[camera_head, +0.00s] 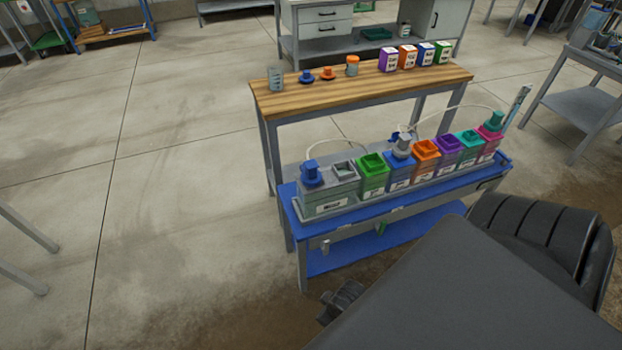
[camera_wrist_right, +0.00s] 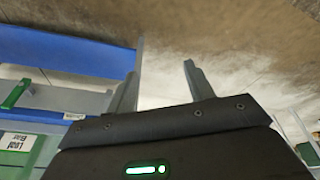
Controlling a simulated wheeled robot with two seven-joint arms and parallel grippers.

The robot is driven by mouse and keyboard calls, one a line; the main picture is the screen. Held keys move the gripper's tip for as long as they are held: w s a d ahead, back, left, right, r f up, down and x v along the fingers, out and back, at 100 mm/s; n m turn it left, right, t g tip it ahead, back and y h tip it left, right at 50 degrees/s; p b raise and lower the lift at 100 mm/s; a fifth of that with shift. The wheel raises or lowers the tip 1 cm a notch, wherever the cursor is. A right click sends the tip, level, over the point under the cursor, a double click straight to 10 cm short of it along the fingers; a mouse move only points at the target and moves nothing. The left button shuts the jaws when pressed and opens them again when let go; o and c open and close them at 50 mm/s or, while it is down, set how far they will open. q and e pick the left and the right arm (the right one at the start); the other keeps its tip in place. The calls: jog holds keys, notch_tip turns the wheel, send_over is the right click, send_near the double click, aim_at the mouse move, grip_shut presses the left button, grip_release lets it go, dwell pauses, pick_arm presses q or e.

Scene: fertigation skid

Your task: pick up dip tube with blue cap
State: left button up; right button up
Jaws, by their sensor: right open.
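A blue cap (camera_head: 311,172) stands on the grey box at the left end of the skid. A thin white hose arcs from it to the right. Any tube below this cap is hidden inside the box. A second fitting with grey and blue parts (camera_head: 401,146) stands in the blue container, also with a hose. I cannot tell for sure which is the dip tube. My right gripper (camera_wrist_right: 163,68) is open and empty in the right wrist view, with the blue skid frame to its left. My left gripper is not in view.
Green, orange, purple and teal open containers (camera_head: 426,152) line the blue-topped skid (camera_head: 340,224). A teal cap (camera_head: 495,120) stands at its right end. The wooden bench (camera_head: 290,98) behind holds small parts, including blue and orange caps, and labelled bottles.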

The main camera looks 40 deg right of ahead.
notch_tip(320, 180, up, 5)
jog(key=w+t, duration=0.1)
jog(key=w, duration=0.1)
jog(key=m+t+h, duration=0.5)
jog(key=t, duration=0.8)
send_near(309, 164)
notch_tip(309, 164, down, 2)
jog(key=shift+d+x, duration=0.15)
jog(key=shift+x, duration=1.5)
jog(key=shift+d+x, duration=0.15)
jog(key=shift+x, duration=1.5)
jog(key=shift+p+x, duration=0.35)
jog(key=shift+x, duration=2.15)
jog(key=shift+d, duration=0.1)
grip_shut()
